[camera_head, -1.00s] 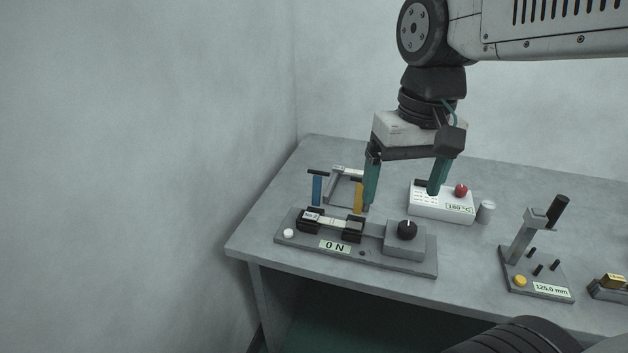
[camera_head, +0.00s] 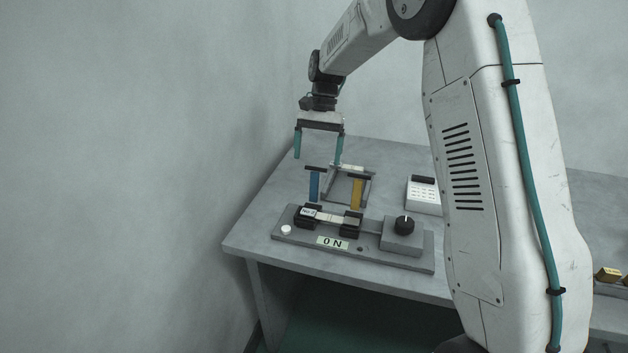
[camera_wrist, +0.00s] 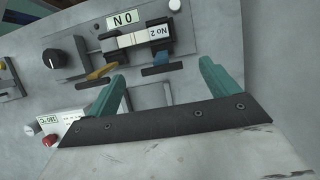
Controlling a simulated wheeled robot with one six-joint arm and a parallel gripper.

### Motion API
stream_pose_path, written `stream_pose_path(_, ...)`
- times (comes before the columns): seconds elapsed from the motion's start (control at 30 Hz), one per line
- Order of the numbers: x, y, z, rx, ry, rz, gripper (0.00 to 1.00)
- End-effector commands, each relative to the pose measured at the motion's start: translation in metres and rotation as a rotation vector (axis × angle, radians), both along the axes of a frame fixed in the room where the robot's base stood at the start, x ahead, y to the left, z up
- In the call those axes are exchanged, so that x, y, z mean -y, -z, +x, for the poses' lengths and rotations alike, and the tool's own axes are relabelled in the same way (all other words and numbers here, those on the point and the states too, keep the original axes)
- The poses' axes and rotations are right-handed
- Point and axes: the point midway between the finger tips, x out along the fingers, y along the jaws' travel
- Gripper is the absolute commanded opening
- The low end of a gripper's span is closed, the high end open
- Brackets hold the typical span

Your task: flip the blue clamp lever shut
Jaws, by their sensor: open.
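The blue clamp lever (camera_head: 314,185) stands upright behind the left black clamp (camera_head: 303,220) of the grey test fixture, with a dark bar across its top. In the wrist view the blue lever (camera_wrist: 161,70) lies between and a little beyond my fingertips. My gripper (camera_head: 318,159) is open and empty, with its teal fingers pointing down, behind and above the lever. No contact with the lever shows. My gripper also shows in the wrist view (camera_wrist: 162,72). A pale strip marked "No 2" (camera_head: 329,218) spans the two clamps.
A yellow lever (camera_head: 357,194) stands upright to the right of the blue one, behind the right clamp. The fixture has a black knob (camera_head: 404,225) and a "0 N" display (camera_head: 332,242). A white box (camera_head: 422,198) sits farther right.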

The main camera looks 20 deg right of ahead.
Motion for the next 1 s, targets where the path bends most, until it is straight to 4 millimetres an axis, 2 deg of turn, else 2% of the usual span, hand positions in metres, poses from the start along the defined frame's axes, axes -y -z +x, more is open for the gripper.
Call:
stream_pose_path(0.5,-0.016,0.066,-0.020,-0.005,0.002,0.001,0.87)
stream_pose_path(0.87,-0.017,0.073,-0.022,-0.003,0.003,0.001,0.87)
stream_pose_path(0.9,-0.017,0.073,-0.022,-0.003,0.003,0.001,0.84)
stream_pose_path(1.0,-0.017,0.073,-0.022,-0.003,0.003,0.001,0.56)
